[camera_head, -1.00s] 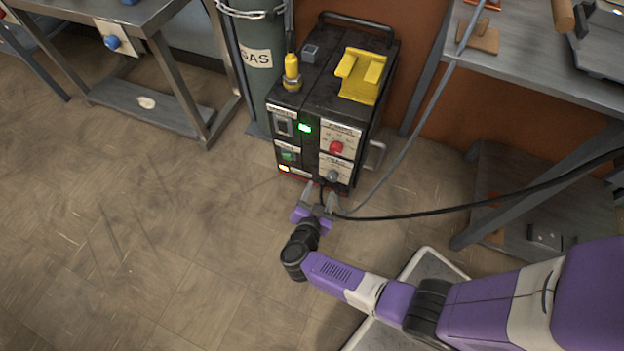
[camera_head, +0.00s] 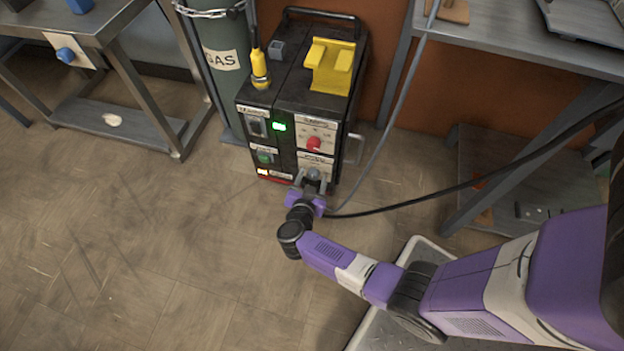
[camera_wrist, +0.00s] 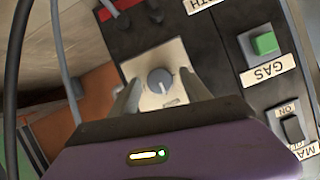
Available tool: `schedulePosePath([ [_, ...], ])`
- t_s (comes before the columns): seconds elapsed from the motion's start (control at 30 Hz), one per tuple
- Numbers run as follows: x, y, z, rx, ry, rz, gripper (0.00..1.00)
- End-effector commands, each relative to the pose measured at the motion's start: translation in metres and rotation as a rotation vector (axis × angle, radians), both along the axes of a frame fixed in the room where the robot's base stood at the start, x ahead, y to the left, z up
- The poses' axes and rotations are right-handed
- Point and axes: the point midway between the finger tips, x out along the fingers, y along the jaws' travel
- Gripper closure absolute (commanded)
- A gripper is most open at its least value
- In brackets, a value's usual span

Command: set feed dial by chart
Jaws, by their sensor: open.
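A grey dial (camera_wrist: 160,81) sits on a cream plate (camera_wrist: 148,62) on the front of the black machine (camera_head: 288,112), seen upside down in the wrist view. In the head view the same dial (camera_head: 314,173) is low on the right half of the front, below a red knob (camera_head: 314,143). My gripper (camera_wrist: 158,93) is open, with one finger on each side of the dial in the wrist view. I cannot tell if the fingers touch it. The plate lettering is too small to read, and I cannot identify a chart.
A green button (camera_wrist: 264,43) labelled GAS and a MAIN switch (camera_wrist: 292,127) are beside the plate. A chained gas cylinder (camera_head: 222,66) stands left of the machine. A black cable (camera_head: 470,187) and a grey hose (camera_head: 392,118) run to the right. Open floor lies at left.

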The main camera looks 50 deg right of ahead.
Motion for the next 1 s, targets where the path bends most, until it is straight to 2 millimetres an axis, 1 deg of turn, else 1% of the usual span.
schedulePosePath([
  [0.07, 0.0001, 0.0001, 0.0004, 0.0, 0.0, 0.0, 0.44],
  [0.1, 0.0001, 0.0002, 0.0004, 0.0, 0.0, 0.0, 0.48],
  [0.17, 0.0002, 0.0003, 0.0004, 0.0, 0.0, 0.0, 0.6],
  [0.2, 0.0001, 0.0004, 0.0004, 0.0, 0.0, 0.001, 0.68],
  [0.37, 0.0, 0.0004, 0.0003, 0.0, 0.0, 0.0, 0.99],
  [0.57, -0.0003, 0.0004, 0.0003, 0.003, -0.007, 0.0, 1.0],
  [0.73, -0.0009, 0.0004, 0.0005, 0.016, -0.046, 0.002, 1.0],
  [1.0, -0.0028, -0.0001, -0.0007, 0.077, -0.21, 0.002, 1.0],
])
